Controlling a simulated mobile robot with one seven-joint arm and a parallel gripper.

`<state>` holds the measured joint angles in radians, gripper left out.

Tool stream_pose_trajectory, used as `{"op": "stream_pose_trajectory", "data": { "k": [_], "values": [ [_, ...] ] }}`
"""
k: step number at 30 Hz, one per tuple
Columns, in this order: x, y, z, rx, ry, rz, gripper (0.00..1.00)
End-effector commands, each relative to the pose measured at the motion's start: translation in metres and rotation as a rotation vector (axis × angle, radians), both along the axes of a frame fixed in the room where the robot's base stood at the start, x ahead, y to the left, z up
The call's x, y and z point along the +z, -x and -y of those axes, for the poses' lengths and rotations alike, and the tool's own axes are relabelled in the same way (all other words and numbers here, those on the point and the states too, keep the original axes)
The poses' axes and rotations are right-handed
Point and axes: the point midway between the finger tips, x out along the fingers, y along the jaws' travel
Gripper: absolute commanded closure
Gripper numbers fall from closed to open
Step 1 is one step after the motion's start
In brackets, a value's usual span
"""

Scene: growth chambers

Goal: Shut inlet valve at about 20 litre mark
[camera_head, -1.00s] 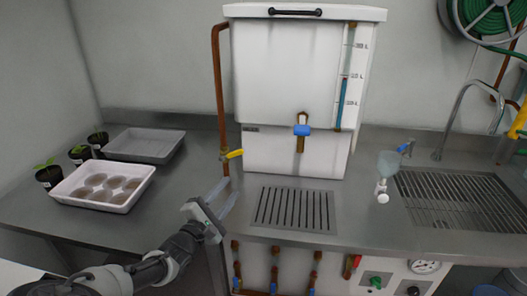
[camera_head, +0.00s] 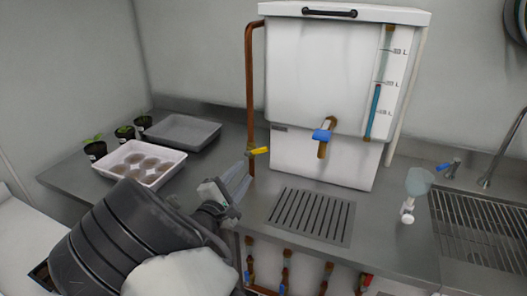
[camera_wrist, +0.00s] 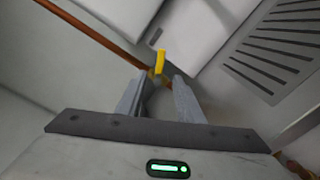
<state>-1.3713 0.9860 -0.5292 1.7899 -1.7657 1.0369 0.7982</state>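The inlet valve has a yellow lever (camera_head: 258,151) on the copper pipe (camera_head: 250,85) left of the white tank (camera_head: 315,75). The lever sticks out to the right, roughly crosswise to the pipe. In the wrist view the lever (camera_wrist: 160,62) lies just beyond and between my fingertips, apart from them. My gripper (camera_head: 241,178) is open and empty, below and in front of the lever. The tank's sight gauge (camera_head: 376,103) shows a blue column up to about the middle mark; the small labels are hard to read.
A blue-handled tap (camera_head: 323,136) is on the tank front, above a drain grate (camera_head: 312,214). A white pot tray (camera_head: 140,163), grey tray (camera_head: 184,132) and seedlings stand left. A flask-like vessel (camera_head: 415,185) and sink (camera_head: 480,228) are right.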

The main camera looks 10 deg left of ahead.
Motion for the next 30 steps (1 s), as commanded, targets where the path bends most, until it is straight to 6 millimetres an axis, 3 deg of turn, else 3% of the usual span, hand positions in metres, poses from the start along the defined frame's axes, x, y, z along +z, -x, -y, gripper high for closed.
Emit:
{"op": "stream_pose_trajectory", "data": {
  "k": [12, 18, 24, 30],
  "values": [
    [0.000, -0.092, 0.014, -0.003, 0.000, 0.001, 0.66],
    [0.000, -0.126, 0.019, -0.002, 0.000, 0.000, 0.66],
    [0.000, -0.141, 0.020, -0.001, 0.000, 0.000, 0.66],
    [0.000, -0.144, 0.021, -0.001, 0.000, -0.002, 0.66]
  ]
}}
